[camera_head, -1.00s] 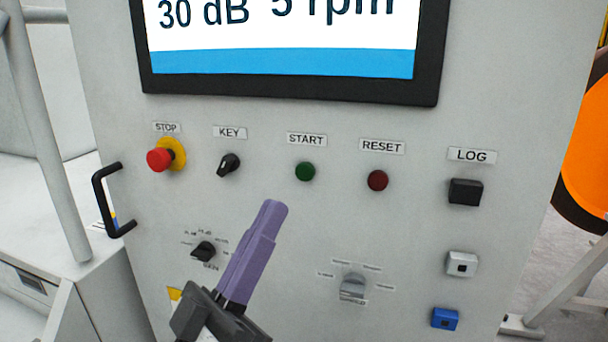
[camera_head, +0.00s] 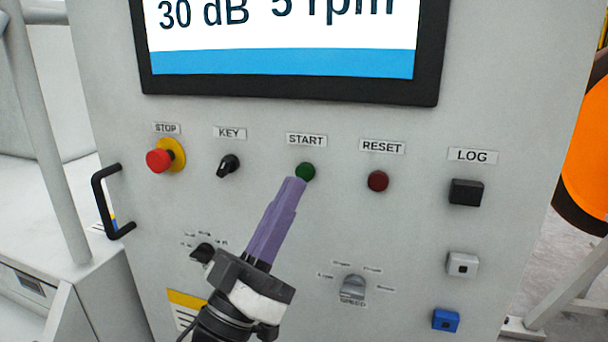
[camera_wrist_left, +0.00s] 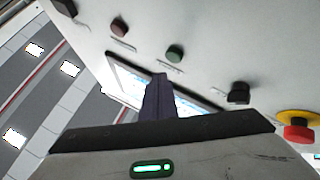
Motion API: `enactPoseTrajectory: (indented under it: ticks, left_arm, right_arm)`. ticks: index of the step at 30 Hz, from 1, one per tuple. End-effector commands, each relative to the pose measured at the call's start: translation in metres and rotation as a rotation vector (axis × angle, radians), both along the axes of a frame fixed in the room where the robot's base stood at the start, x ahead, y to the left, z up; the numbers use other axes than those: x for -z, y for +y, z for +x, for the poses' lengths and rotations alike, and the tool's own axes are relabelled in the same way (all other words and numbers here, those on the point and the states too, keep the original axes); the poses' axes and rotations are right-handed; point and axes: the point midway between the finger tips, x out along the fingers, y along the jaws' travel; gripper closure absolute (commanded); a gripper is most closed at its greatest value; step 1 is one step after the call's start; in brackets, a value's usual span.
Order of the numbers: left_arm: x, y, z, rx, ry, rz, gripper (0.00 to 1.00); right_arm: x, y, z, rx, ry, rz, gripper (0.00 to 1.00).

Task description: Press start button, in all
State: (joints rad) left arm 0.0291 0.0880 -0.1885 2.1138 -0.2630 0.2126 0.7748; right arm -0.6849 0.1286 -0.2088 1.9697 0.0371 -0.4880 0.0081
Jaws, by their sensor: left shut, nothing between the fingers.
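The green start button (camera_head: 305,172) sits on the grey panel under the START label (camera_head: 306,140). It also shows in the left wrist view (camera_wrist_left: 175,53), just beyond the fingertips and a little to the right. My left gripper (camera_head: 293,184) is shut and empty, its purple fingers pointing up at the panel. In the head view its tips overlap the lower left edge of the button. Whether they touch it I cannot tell; the wrist view shows the tips (camera_wrist_left: 160,78) apart from it in the picture. My right gripper is not in view.
The red stop button (camera_head: 160,160), key switch (camera_head: 228,166), dark red reset button (camera_head: 377,181) and black log button (camera_head: 466,192) share the row. Two rotary knobs, the left (camera_head: 203,252) and the speed knob (camera_head: 353,288), sit below. A black handle (camera_head: 103,200) sticks out at left.

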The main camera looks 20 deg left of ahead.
Motion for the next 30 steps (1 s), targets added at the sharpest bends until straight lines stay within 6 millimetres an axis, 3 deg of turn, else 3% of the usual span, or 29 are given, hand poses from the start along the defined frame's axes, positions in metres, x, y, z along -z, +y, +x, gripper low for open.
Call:
enactPoseTrajectory:
  ticks: [9, 30]
  left_arm:
    - [0.0, -0.001, 0.017, 0.0, 0.0, 0.0, 1.0]
    - [0.0, -0.001, 0.016, 0.0, 0.0, 0.0, 1.0]
  right_arm:
    - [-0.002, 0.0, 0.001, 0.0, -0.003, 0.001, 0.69]
    - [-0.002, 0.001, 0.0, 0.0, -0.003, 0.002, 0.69]
